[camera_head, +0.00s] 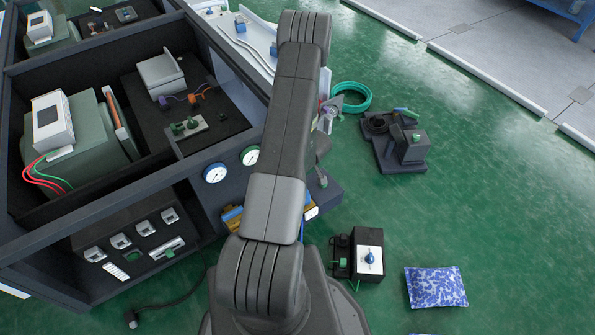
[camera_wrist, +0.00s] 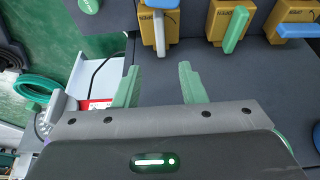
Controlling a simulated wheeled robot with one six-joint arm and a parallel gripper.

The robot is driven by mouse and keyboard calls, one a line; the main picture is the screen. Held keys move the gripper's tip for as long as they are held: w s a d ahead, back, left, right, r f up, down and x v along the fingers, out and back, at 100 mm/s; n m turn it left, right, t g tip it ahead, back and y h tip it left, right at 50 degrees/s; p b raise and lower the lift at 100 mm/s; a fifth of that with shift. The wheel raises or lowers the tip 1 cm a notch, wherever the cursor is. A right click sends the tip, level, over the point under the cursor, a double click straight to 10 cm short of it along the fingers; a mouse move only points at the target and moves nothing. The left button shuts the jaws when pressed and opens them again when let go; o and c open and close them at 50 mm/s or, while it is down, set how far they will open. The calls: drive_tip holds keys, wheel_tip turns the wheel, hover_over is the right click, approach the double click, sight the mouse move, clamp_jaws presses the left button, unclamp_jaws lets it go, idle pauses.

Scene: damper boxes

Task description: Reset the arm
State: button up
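My arm (camera_head: 283,130) reaches up and away through the middle of the head view. My gripper's end is hidden behind the arm there. In the wrist view my gripper (camera_wrist: 159,82) shows two green fingers spread apart with nothing between them. The fingers are in front of a dark grey panel surface (camera_wrist: 160,60). Just beyond them is a yellow valve block (camera_wrist: 146,24) with a light grey lever. To its right are another yellow block with a green lever (camera_wrist: 236,29) and one with a blue lever (camera_wrist: 296,30).
A dark open box unit (camera_head: 130,175) with two dial gauges (camera_head: 215,173) fills the left. On the green floor at right lie a teal hose coil (camera_head: 351,97), a dark device (camera_head: 405,145), a switch box (camera_head: 369,259) and a blue-white bag (camera_head: 436,287). Floor between them is clear.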

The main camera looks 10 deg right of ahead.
drive_tip(key=shift+s+r, duration=0.2)
drive_tip(key=shift+r, duration=0.3)
drive_tip(key=shift+f, duration=0.1)
drive_tip(key=b+x, duration=0.3)
drive_tip(key=x, duration=1)
drive_tip(key=shift+w+f, duration=0.25)
drive_tip(key=shift+f, duration=0.1)
drive_tip(key=shift+b, duration=0.3)
drive_tip(key=shift+r, duration=0.1)
